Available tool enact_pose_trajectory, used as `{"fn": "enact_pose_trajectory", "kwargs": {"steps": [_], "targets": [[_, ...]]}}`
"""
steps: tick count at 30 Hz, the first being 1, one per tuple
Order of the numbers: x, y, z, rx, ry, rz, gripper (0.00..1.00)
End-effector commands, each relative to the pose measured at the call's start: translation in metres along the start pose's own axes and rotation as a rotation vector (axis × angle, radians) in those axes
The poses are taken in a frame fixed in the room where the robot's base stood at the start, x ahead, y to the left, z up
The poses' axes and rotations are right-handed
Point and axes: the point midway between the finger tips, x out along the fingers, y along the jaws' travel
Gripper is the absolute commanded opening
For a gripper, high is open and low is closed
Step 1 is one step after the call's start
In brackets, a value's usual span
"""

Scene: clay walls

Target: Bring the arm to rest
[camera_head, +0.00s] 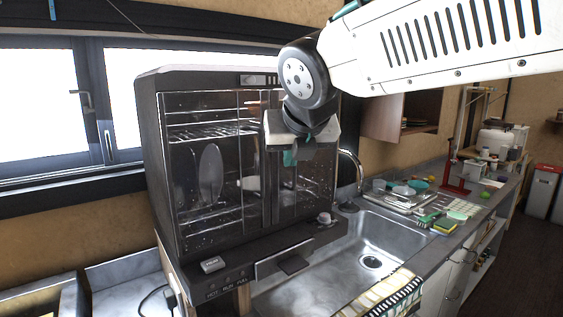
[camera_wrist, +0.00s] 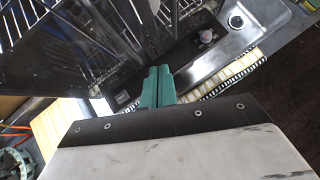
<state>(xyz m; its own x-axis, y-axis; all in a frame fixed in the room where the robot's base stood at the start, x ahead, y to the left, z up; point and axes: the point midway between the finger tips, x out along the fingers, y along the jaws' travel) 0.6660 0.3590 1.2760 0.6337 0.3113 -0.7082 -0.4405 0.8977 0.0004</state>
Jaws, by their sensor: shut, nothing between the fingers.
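My gripper (camera_head: 290,157) hangs from the end of my white arm, in front of the glass doors of a dark dish cabinet. Its green fingers are together and empty. In the wrist view the shut fingers (camera_wrist: 158,88) point toward the cabinet's lower front ledge. The arm reaches in from the upper right, bent down at the dark wrist joint.
The dish cabinet (camera_head: 160,150) has racks and a plate inside. A steel sink (camera_head: 375,240) lies to its right. A dish rack (camera_head: 400,198), sponges and a red stand (camera_head: 455,175) are on the counter beyond. Windows are at left.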

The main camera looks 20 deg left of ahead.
Motion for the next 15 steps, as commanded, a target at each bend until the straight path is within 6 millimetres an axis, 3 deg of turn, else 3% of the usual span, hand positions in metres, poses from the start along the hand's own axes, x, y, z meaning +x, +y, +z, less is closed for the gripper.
{"fn": "enact_pose_trajectory", "kwargs": {"steps": [6,15], "targets": [[-0.043,-0.027,0.005,0.009,-0.001,-0.007,0.00],[-0.065,-0.036,0.006,0.048,0.004,-0.007,0.00]]}}
